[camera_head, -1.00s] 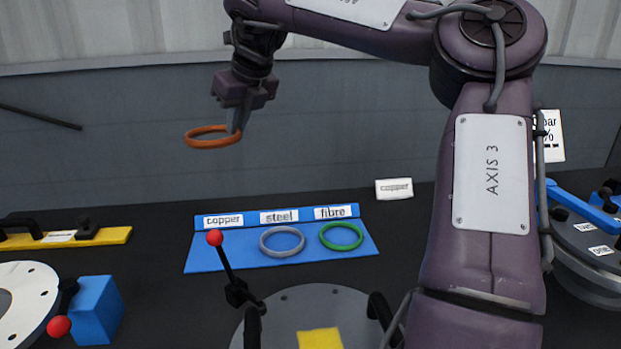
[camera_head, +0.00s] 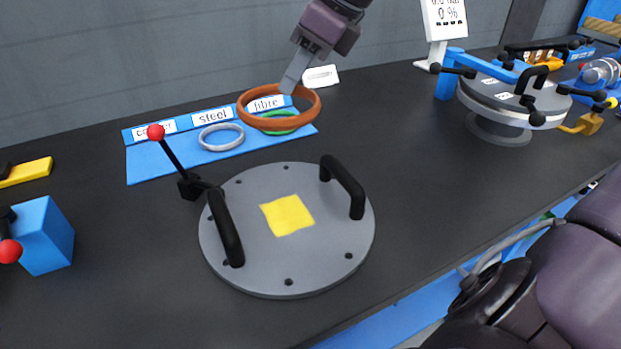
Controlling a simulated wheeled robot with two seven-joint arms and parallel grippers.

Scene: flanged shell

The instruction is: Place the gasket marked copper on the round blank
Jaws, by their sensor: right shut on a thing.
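My right gripper (camera_head: 291,84) is shut on the orange-brown copper gasket (camera_head: 251,119) by its upper rim. It holds the ring in the air, in front of the blue gasket board in the picture. The round blank (camera_head: 285,265) is a grey disc with small holes near its edge, two black handles and a yellow square (camera_head: 287,215) in its middle. It lies on the dark bench, nearer than the ring and below it in the picture. My left gripper is not in view.
The blue board (camera_head: 150,172) carries a grey steel ring (camera_head: 221,137) and a green fibre ring (camera_head: 279,114), partly hidden. A red-knobbed lever (camera_head: 170,153) stands beside the blank. A blue block (camera_head: 43,236) is at left, a flanged vessel (camera_head: 510,98) at right. Bench right of the blank is clear.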

